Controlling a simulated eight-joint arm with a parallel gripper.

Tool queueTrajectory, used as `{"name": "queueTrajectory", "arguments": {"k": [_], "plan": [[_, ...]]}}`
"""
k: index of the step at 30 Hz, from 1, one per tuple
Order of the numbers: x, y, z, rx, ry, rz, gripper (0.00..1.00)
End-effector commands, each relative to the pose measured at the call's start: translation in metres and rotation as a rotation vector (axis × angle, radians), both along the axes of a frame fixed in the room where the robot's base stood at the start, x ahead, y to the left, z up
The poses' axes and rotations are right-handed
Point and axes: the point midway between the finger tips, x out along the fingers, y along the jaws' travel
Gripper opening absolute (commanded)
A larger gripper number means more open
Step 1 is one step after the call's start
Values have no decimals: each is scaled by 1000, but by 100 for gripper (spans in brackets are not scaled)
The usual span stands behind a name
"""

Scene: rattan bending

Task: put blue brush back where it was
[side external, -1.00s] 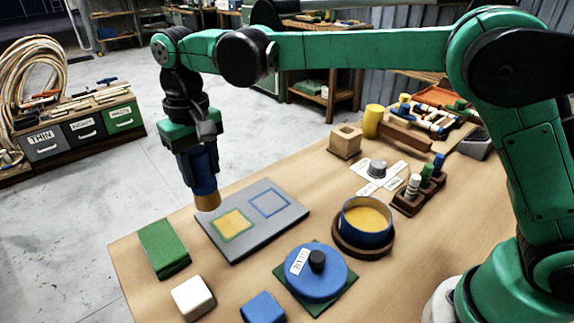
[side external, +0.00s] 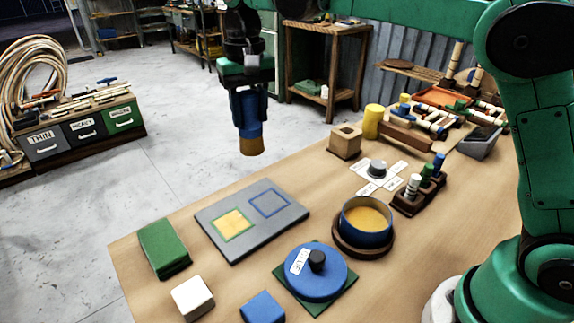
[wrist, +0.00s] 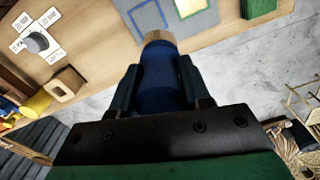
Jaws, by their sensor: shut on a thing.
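The blue brush (side external: 251,131) has a blue body and a tan lower end, and it hangs upright. My gripper (side external: 249,118) is shut on its upper part and holds it in the air, seen against the floor past the table's back edge. In the wrist view the brush (wrist: 158,72) sits between the two dark fingers of my gripper (wrist: 160,85), its tan end pointing away. A square wooden block with a hole (side external: 345,141) stands empty at the table's back edge, to the right of the brush. It also shows in the wrist view (wrist: 65,88).
A grey board (side external: 285,228) has a yellow square and a blue-outlined square. A blue pot (side external: 366,238) holds yellowish stuff; its labelled blue lid (side external: 325,280) lies on a green mat. A yellow cylinder (side external: 373,121), a peg rack (side external: 405,205) and green, white and blue blocks stand around.

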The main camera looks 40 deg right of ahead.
Motion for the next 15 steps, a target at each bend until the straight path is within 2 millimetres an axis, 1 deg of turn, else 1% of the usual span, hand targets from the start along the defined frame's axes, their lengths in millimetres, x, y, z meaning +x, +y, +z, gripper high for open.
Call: {"name": "queueTrajectory", "arguments": {"k": [1,3,6,9,10,13,15], "plan": [[-1,-27,11,0,0,-86,0],[-6,-58,25,0,0,-198,0],[-16,-96,42,-1,1,-339,0],[-26,-122,54,-1,0,-442,0],[-28,-128,57,-1,0,-464,0],[-34,-139,61,0,0,-514,0],[-35,-142,56,0,0,-527,0]]}}
